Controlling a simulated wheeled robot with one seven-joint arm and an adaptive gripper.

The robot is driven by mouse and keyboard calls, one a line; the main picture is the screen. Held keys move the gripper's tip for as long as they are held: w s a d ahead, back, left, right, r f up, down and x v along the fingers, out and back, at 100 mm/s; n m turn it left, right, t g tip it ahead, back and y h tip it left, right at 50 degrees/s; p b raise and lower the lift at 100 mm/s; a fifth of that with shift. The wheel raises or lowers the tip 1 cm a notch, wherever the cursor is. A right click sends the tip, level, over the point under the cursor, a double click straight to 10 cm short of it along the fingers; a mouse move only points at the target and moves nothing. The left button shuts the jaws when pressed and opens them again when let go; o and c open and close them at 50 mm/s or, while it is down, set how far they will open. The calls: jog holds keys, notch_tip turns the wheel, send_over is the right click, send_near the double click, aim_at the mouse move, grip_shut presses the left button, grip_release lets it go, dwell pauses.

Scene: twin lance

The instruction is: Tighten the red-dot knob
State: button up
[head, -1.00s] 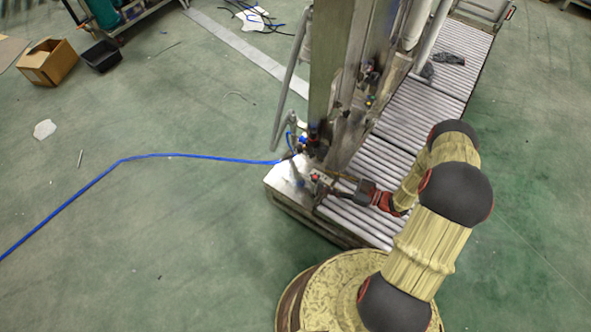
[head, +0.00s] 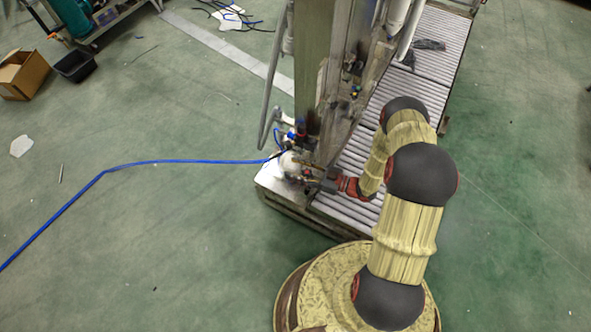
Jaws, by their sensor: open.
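My gripper (head: 313,180) is at the foot of the steel machine column (head: 318,75), just above the near end of the roller conveyor (head: 355,190). It points left toward a cluster of small fittings. It is open, though its fingers are tiny in this view. I cannot pick out the red-dot knob with certainty; small reddish specks show among the fittings by the fingertips. I cannot tell whether the fingers are around the knob or beside it. A whitish round part (head: 290,163) sits just left of the gripper.
A blue hose (head: 150,162) runs across the green floor to the fittings. A grey bent pipe (head: 272,90) rises left of the column. A cardboard box (head: 24,76) and black bin (head: 75,66) stand far off at upper left. The floor at left and right is mostly clear.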

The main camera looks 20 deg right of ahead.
jog(key=shift+c, duration=1.3)
grip_shut()
